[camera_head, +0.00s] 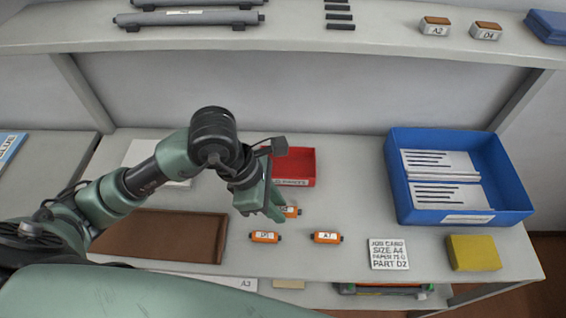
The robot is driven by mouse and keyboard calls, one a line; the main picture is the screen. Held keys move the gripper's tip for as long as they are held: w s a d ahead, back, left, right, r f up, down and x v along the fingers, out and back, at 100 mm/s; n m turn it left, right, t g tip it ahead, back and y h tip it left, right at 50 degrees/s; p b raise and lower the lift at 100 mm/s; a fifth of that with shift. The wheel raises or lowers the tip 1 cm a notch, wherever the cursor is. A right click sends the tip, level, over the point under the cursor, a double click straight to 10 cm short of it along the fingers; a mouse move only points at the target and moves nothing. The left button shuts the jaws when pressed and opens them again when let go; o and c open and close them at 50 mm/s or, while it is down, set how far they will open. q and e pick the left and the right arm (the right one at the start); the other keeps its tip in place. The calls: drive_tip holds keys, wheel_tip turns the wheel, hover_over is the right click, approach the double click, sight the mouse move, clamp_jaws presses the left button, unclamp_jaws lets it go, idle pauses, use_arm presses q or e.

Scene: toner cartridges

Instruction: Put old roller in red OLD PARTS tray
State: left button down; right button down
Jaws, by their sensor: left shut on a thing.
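My left gripper (274,208) points down over the middle of the table, just in front of the red tray. It is shut on a small orange roller (291,211) with a white label, partly hidden by the fingers; I cannot tell whether it touches the table. The red tray (305,183) sits behind the gripper; its front label is partly covered and shows "PARTS". My arm hides its left side, and the visible inside looks empty. Two more orange rollers lie in front, one on the left (265,237) and one labelled A7 (326,237). My right gripper is not in view.
A shelf (380,42) overhangs the back.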

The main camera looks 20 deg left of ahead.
use_arm(q)
drive_tip(key=p, duration=0.4)
hover_over(286, 170)
drive_tip(key=s, duration=0.1)
drive_tip(key=shift+w+a+f+p, duration=0.1)
drive_tip(key=shift+a+f+p, duration=0.3)
drive_tip(key=shift+f, duration=0.55)
drive_tip(key=shift+a+f, duration=0.15)
drive_tip(key=shift+f, duration=0.45)
wheel_tip(286, 170, down, 3)
drive_tip(key=shift+f+p, duration=0.1)
drive_tip(key=shift+p, duration=0.6)
drive_tip(key=shift+w+f, duration=0.15)
drive_tip(key=shift+f, duration=0.1)
drive_tip(key=shift+a+f, duration=0.1)
drive_tip(key=shift+f, duration=0.15)
drive_tip(key=c, duration=1.2)
unclamp_jaws()
drive_tip(key=shift+c, duration=0.2)
